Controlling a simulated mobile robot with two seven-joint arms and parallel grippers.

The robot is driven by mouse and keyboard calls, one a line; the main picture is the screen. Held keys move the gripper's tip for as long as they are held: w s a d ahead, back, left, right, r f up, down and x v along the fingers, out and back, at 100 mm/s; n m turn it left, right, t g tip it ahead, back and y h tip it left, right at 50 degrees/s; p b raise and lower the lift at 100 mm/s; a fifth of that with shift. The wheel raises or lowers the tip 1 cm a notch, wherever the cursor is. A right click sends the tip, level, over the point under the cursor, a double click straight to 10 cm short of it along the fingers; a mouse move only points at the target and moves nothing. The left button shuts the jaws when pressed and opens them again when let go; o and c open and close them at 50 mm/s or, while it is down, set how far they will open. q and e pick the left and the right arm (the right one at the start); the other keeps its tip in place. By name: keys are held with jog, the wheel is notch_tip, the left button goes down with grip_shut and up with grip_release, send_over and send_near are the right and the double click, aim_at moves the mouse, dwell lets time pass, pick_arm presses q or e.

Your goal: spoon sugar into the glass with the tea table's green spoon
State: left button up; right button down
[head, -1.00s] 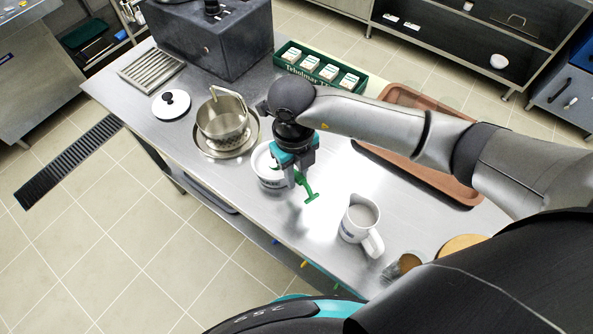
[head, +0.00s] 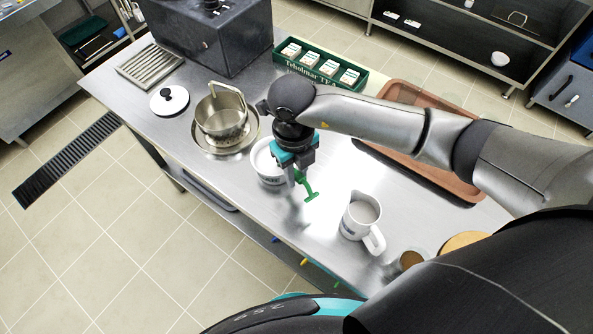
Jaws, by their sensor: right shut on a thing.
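My right gripper (head: 295,178) is shut on the green spoon (head: 311,195), whose T-shaped handle end sticks out to the right of the fingers. The gripper hangs at the front right rim of a white bowl (head: 264,174). The spoon's scoop end and most of the bowl's inside are hidden by the gripper, so I cannot tell whether sugar is on the spoon. A glass with something brown in it (head: 407,262) stands near the table's front edge at the right, partly hidden by my own body. My left gripper is not in view.
A white jug (head: 359,216) stands between the bowl and the glass. A steel pot (head: 221,118) sits left of the bowl, with a white lid (head: 169,101) beyond. A green tea box (head: 321,66) and brown tray (head: 401,93) lie behind my arm. Bare tabletop lies left of the jug.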

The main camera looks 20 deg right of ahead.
jog(key=shift+w+a, duration=0.1)
jog(key=shift+w, duration=0.25)
dwell(0.5)
jog(key=shift+w+a+b, duration=0.1)
jog(key=shift+w+b, duration=0.15)
jog(key=shift+b, duration=0.1)
jog(key=shift+r, duration=0.15)
jog(key=shift+s+d+r, duration=0.1)
jog(key=shift+s+r, duration=0.1)
jog(key=shift+r, duration=0.7)
jog(key=shift+s+d+r, duration=0.1)
jog(key=shift+s+r, duration=0.05)
jog(key=shift+r, duration=0.7)
jog(key=shift+s+r, duration=0.2)
jog(key=shift+r, duration=0.7)
jog(key=s+t, duration=0.1)
jog(key=f+t+y, duration=0.1)
jog(key=shift+s+d+t, duration=0.35)
jog(key=shift+s+t, duration=0.05)
jog(key=shift+s+f+t+y, duration=0.15)
jog(key=shift+s+t+y, duration=0.2)
jog(key=shift+t, duration=0.65)
